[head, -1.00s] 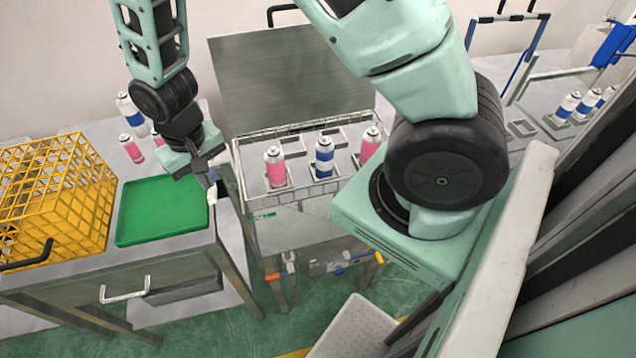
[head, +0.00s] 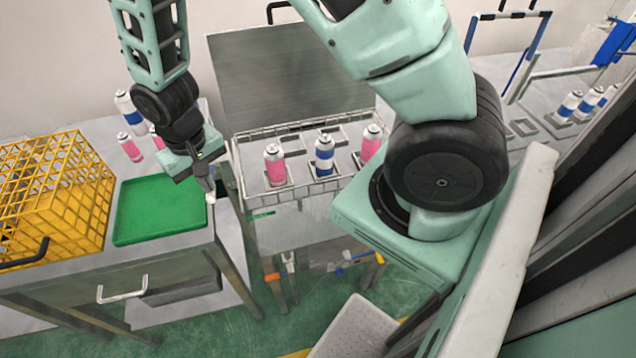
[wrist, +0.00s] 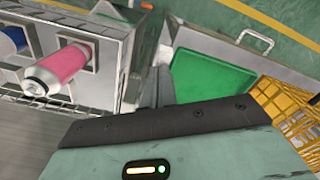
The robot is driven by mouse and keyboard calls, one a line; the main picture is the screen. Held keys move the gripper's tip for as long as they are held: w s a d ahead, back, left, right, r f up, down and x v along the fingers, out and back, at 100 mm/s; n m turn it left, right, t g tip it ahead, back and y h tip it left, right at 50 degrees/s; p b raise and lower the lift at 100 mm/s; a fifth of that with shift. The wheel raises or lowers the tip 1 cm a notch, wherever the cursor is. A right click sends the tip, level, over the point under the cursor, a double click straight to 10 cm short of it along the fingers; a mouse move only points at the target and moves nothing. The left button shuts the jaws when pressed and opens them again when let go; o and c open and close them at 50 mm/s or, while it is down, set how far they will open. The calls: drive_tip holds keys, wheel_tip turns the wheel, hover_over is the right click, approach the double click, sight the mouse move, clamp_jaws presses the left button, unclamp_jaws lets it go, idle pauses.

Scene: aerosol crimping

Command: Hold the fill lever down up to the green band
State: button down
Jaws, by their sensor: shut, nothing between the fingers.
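My gripper (head: 210,190) is shut and empty. It points down beside the right edge of the green tray (head: 160,210), near the gap between the tray's table and the wire-railed station. The green tray also shows in the wrist view (wrist: 210,85). I cannot make out the fill lever or its green band for certain in either view. The area right at my fingertips is small and partly covered by the gripper.
A yellow crate (head: 55,190) stands left of the tray. A pink can (head: 274,165) and a blue-banded can (head: 324,155) stand in the railed station, with another pink can (head: 371,143) to their right. More cans stand behind the tray. A grey panel (head: 290,80) rises behind the station.

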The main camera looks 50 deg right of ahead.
sight(213, 195)
drive_tip(key=shift+f, duration=0.1)
drive_tip(key=shift+f+b, duration=1.9)
drive_tip(key=shift+f, duration=0.65)
idle(5.3)
